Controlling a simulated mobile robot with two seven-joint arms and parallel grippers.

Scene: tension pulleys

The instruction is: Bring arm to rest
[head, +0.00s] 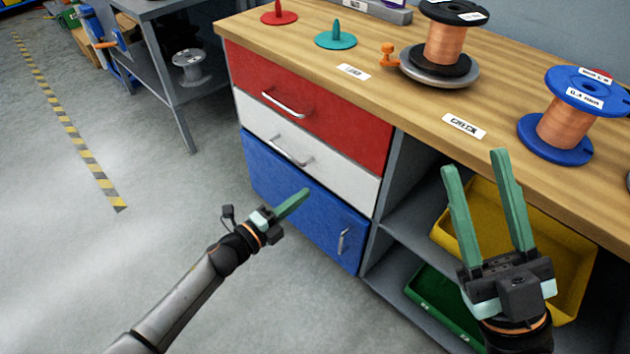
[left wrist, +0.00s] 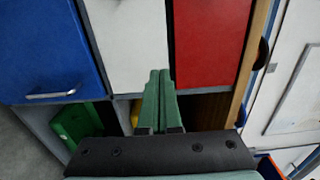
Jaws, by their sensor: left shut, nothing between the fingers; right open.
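My left gripper (head: 292,204) hangs low over the floor, in front of the bench's blue drawer (head: 300,200), shut and empty. In the left wrist view its green fingers (left wrist: 158,85) are pressed together, with the white drawer (left wrist: 128,45) behind them. My right gripper (head: 477,165) is open and empty, fingers apart and pointing up, in front of the bench's open shelves at the right.
The wooden bench top (head: 400,110) holds a copper spool with black flanges (head: 447,40) on a round base, a blue spool (head: 567,118), a red peg (head: 279,16) and a teal peg (head: 336,38). Yellow (head: 570,250) and green bins (head: 440,305) sit below. The floor (head: 150,240) at left is clear.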

